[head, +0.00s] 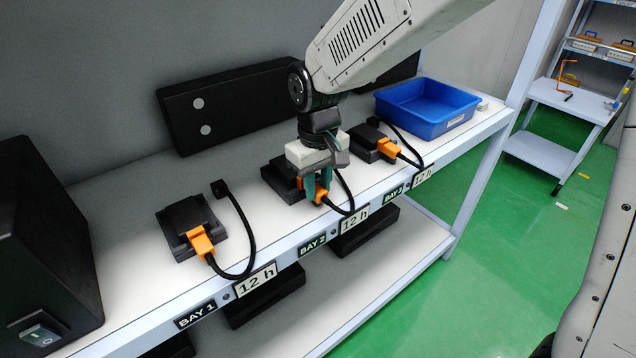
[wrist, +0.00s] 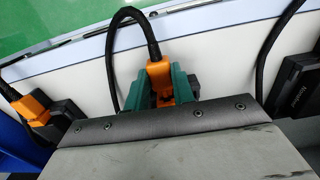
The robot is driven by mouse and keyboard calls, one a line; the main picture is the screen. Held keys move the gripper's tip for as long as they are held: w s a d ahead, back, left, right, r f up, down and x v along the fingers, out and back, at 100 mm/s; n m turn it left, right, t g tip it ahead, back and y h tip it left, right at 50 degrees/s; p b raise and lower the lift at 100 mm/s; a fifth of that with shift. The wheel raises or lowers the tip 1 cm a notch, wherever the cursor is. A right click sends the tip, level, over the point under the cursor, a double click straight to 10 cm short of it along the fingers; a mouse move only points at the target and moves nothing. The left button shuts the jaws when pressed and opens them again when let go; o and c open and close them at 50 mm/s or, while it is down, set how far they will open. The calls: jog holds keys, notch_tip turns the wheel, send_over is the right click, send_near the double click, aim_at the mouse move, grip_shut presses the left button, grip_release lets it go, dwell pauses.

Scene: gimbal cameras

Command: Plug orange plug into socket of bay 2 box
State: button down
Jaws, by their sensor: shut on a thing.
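The orange plug (wrist: 160,80) is between the green fingers of my gripper (wrist: 162,92), which is shut on it. A black cable rises from the plug and loops toward the shelf edge in the wrist view. In the head view my gripper (head: 320,185) points down at the bay 2 box (head: 283,180), a black box on the shelf behind the BAY 2 label (head: 312,246). The plug (head: 320,196) is at the front side of this box. The fingers and wrist hide the socket, so I cannot tell whether the plug is seated in it.
The bay 1 box (head: 188,222) at left has an orange plug (head: 200,243) at its front. Another black box (head: 368,140) with an orange plug (head: 388,149) stands to the right, near a blue bin (head: 428,108). A large black unit (head: 40,240) stands far left.

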jog(key=shift+w+a, duration=0.55)
jog(key=shift+w, duration=0.25)
jog(key=c, duration=1.1)
grip_release()
jog(key=shift+r, duration=3.9)
